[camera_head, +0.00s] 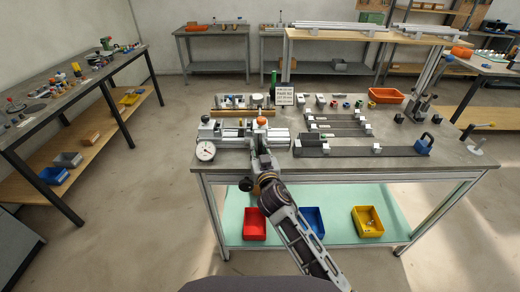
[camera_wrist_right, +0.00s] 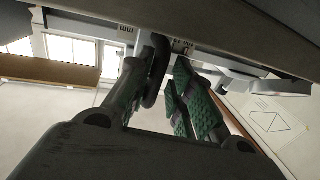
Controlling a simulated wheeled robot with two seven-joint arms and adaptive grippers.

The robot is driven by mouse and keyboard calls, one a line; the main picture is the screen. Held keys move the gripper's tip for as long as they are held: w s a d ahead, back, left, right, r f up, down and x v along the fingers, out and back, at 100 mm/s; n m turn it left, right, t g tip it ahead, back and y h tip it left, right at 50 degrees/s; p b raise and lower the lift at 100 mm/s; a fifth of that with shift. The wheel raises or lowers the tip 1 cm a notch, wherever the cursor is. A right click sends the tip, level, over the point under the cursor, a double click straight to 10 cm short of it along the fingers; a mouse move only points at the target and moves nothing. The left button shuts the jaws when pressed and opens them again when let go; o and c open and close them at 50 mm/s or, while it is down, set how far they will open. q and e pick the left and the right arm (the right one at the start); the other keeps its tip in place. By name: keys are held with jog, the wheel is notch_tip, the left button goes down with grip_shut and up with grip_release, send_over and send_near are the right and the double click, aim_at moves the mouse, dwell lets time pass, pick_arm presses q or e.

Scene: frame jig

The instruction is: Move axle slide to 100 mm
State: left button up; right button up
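The frame jig (camera_head: 228,132) sits at the left of the bench, with a round dial gauge (camera_head: 205,151) at its left end and an orange knob (camera_head: 262,122) on top. I cannot make out which block is the axle slide, nor read its scale. My right gripper (camera_head: 262,160) is at the jig's front edge, partly hidden by its own wrist. In the right wrist view its green-padded fingers (camera_wrist_right: 158,90) are on either side of a dark, curved handle-like part (camera_wrist_right: 157,70). I cannot tell whether both pads touch it. My left gripper is not in view.
A sign (camera_head: 285,96) stands behind the jig. Dark rails with light blocks (camera_head: 335,151) and a blue-handled part (camera_head: 423,144) lie to the right. An orange bin (camera_head: 386,95) is at the back. Red (camera_head: 254,224), blue (camera_head: 312,220) and yellow (camera_head: 367,222) bins are on the lower shelf.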

jog(key=shift+o, duration=0.8)
jog(key=shift+w+a+r, duration=0.1)
jog(key=shift+a+r, duration=0.05)
jog(key=shift+r, duration=0.35)
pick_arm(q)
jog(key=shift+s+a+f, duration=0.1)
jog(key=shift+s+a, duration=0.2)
pick_arm(e)
jog(key=shift+d+f, duration=0.1)
jog(key=shift+d, duration=0.1)
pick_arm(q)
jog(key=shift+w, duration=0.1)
pick_arm(e)
jog(key=shift+r, duration=5)
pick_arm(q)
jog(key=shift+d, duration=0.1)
